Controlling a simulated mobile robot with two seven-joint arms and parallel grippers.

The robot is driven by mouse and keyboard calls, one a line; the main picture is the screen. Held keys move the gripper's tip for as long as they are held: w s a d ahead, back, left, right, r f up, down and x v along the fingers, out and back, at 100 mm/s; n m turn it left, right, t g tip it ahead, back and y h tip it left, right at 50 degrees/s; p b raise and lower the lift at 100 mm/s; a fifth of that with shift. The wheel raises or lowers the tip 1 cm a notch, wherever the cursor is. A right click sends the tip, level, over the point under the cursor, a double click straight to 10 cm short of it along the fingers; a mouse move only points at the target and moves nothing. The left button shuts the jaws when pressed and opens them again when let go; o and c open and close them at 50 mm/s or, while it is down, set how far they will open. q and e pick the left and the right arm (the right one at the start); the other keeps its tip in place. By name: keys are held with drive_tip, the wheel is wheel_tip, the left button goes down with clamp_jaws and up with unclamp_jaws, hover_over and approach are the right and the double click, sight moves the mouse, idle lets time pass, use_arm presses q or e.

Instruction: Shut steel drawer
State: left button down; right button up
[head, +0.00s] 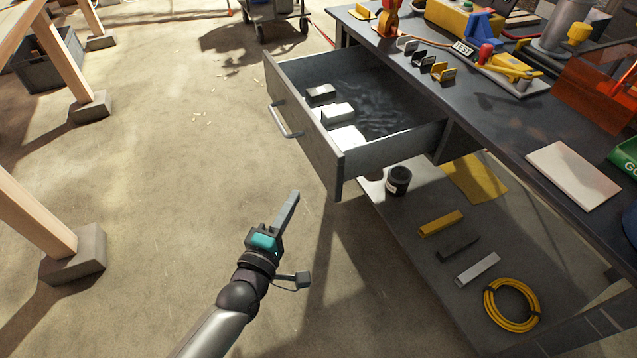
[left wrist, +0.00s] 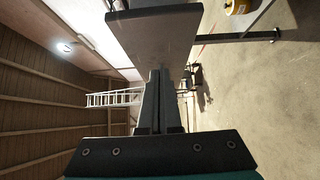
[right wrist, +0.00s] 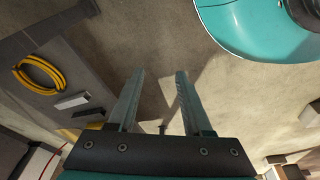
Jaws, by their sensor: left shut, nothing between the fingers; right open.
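The steel drawer (head: 312,140) stands pulled out from the workbench, with a bar handle (head: 285,120) on its front. Several small boxes (head: 338,113) lie inside it. My left gripper (head: 294,195) is shut and empty, below and left of the drawer's near front corner in the head view. In the left wrist view, the shut fingers (left wrist: 158,74) point toward a grey panel (left wrist: 155,38), which looks like part of the drawer; I cannot tell whether they touch it. My right gripper (right wrist: 159,74) is open and empty in the right wrist view, over the floor; the head view does not show it.
The workbench (head: 510,130) carries tools and parts. Its lower shelf (head: 430,270) holds a black jar (head: 398,180), bars and a yellow cable coil (head: 511,305). Wooden legs on blocks (head: 72,255) stand at the left. The floor left of the drawer is clear.

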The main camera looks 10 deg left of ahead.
use_arm(q)
drive_tip(key=shift+w+d+b, duration=0.4)
drive_tip(key=shift+w+d, duration=0.3)
drive_tip(key=shift+w, duration=0.45)
drive_tip(key=shift+w+d+b, duration=0.4)
drive_tip(key=shift+w+d, duration=0.3)
drive_tip(key=shift+w, duration=0.4)
drive_tip(key=shift+w+d+b, duration=0.4)
drive_tip(key=shift+w+d, duration=0.3)
drive_tip(key=shift+w, duration=0.45)
use_arm(e)
drive_tip(key=shift+t, duration=0.4)
drive_tip(key=shift+w+a+r, duration=0.15)
drive_tip(key=shift+w+r, duration=0.3)
drive_tip(key=shift+r, duration=0.4)
drive_tip(key=shift+w+a+r, duration=0.1)
drive_tip(key=shift+w+r, duration=0.35)
drive_tip(key=shift+r, duration=0.45)
drive_tip(key=shift+w+a+r, duration=0.15)
drive_tip(key=shift+w+r, duration=0.3)
drive_tip(key=shift+r, duration=0.4)
